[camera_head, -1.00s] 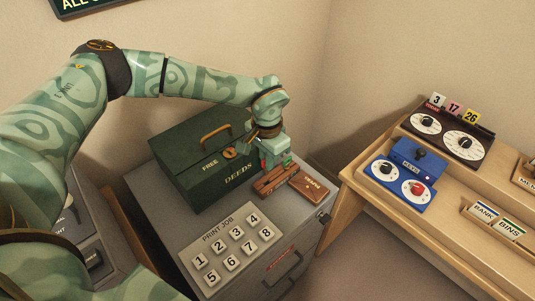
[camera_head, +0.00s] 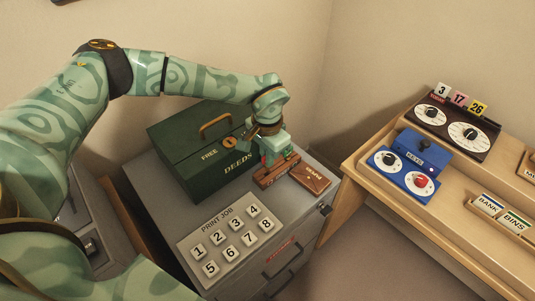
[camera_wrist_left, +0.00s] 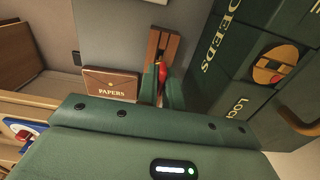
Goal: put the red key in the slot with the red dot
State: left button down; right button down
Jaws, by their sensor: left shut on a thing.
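My left gripper (camera_head: 275,158) is shut on the red key (camera_wrist_left: 162,72), low over a brown wooden block (camera_head: 270,178) on the grey cabinet top. In the left wrist view the red key shows between the green fingers, its upper end against the dark groove of the wooden block (camera_wrist_left: 166,42). I cannot tell how far the key is in the block. No red dot can be made out on the block. The green deeds box (camera_head: 185,168) stands left of the gripper, with a round orange lock plate (camera_wrist_left: 275,65). My right gripper is not in view.
A brown papers wallet (camera_head: 311,178) lies close right of the block. A print job keypad (camera_head: 229,240) is in front. A wooden desk (camera_head: 385,205) at right holds a blue keys box (camera_head: 408,172) and a dark dial box (camera_head: 455,128). The cabinet edge is near.

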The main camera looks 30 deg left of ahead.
pick_arm(q)
jog(key=shift+f, duration=0.8)
jog(key=shift+f, duration=0.1)
jog(key=shift+f+b, duration=0.5)
jog(key=shift+f, duration=0.25)
jog(key=c, duration=1.5)
grip_release()
notch_tip(320, 180, up, 16)
jog(key=p, duration=0.5)
jog(key=shift+r, duration=0.2)
